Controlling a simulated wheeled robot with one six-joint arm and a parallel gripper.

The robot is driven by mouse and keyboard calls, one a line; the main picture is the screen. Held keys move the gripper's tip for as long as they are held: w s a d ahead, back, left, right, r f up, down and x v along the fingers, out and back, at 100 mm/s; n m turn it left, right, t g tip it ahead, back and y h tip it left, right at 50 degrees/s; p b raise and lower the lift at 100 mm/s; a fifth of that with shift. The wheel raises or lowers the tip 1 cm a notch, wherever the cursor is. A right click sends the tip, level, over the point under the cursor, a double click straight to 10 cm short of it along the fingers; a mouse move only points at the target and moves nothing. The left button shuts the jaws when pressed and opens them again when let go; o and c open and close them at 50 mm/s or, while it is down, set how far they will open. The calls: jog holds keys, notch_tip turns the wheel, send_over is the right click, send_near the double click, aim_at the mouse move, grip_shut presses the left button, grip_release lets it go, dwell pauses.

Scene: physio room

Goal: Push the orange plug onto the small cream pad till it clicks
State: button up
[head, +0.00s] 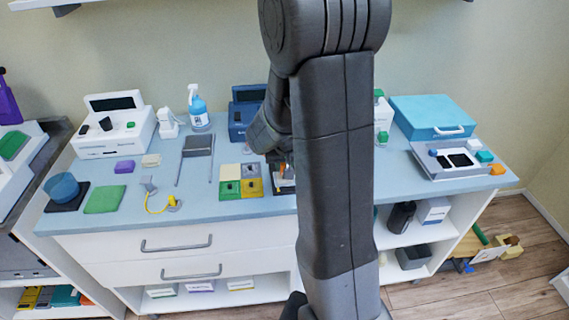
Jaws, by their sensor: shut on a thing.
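My gripper (284,158) is low over the back middle of the counter, beside my upright arm, which hides part of it. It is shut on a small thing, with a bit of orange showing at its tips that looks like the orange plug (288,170). The plug is mostly hidden, and I cannot tell whether it touches anything below. Just under it is a small dark and white device (284,186), partly behind my arm. To its left is a cream square (230,171) in a group of coloured tiles. Another small cream pad (151,160) lies farther left.
The counter (215,208) also holds a grey stand (198,146), a yellow cable (158,208), a green mat (104,199) and a spray bottle (198,112). A teal case (432,115) and a white tray unit (452,165) are at right. Front left has some free room.

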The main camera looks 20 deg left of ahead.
jog(key=shift+f+b, duration=1.15)
dwell(0.7)
jog(key=shift+s+f+b, duration=0.1)
jog(key=shift+f+b, duration=0.05)
jog(key=shift+b, duration=0.45)
dwell(2.7)
dwell(2.0)
jog(key=o, duration=0.9)
jog(key=shift+c, duration=0.2)
